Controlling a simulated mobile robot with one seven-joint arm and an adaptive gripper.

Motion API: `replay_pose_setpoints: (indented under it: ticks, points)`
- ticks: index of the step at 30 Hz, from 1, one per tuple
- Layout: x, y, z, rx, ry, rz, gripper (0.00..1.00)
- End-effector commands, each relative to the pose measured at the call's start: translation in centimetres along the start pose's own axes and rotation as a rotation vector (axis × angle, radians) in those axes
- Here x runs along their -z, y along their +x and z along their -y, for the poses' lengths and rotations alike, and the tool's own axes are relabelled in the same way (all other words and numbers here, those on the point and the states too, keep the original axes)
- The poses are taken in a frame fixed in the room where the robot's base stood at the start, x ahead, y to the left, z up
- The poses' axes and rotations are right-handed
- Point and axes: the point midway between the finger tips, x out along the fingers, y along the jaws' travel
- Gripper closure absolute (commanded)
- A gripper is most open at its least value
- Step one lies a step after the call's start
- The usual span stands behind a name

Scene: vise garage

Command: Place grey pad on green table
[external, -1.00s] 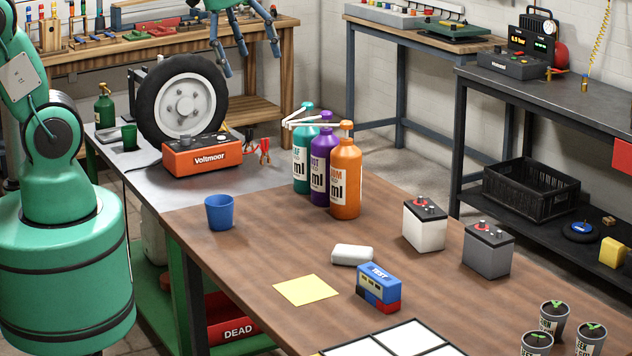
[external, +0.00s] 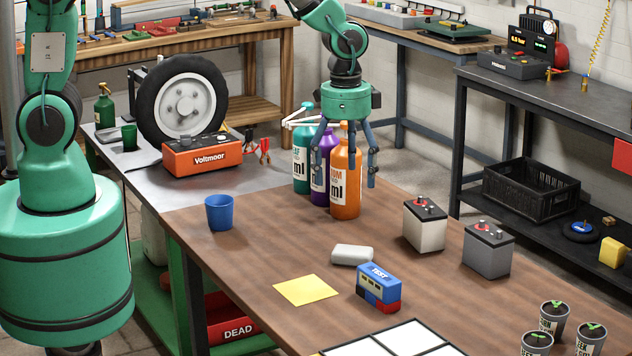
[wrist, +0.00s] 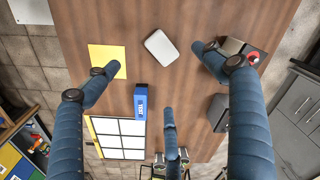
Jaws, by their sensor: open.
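The grey pad (external: 352,254) is a pale, rounded block lying flat on the brown tabletop, behind the blue TEST box. It also shows in the wrist view (wrist: 161,47), above the box. A table with a green frame and grey top (external: 265,184) stands at the left, adjoining the brown table; it carries the wheel and an orange Voltmoor box. My gripper (external: 343,182) is open and empty, with its fingers pointing down in front of the bottles in the external view. In the wrist view its spread fingers (wrist: 166,68) frame the pad from above, apart from it.
A yellow sheet (external: 306,290) and the TEST box (external: 378,286) lie near the pad. A blue cup (external: 219,212) stands at the table's left. Tall bottles (external: 345,190) stand close behind my fingers. White (external: 424,226) and grey (external: 487,252) batteries stand at the right.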

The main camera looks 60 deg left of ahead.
Motion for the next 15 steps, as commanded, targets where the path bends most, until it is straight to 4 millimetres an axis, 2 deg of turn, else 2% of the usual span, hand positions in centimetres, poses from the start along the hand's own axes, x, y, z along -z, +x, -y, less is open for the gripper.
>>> replay_pose_setpoints:
  ticks: [3, 6, 15]
  points:
    - [0.8, 2.2, -0.7, -0.008, 0.031, 0.018, 0.17]
    - [1.1, 3.0, -0.8, -0.010, 0.042, 0.022, 0.17]
    - [1.1, 3.3, -0.9, -0.011, 0.046, 0.025, 0.17]
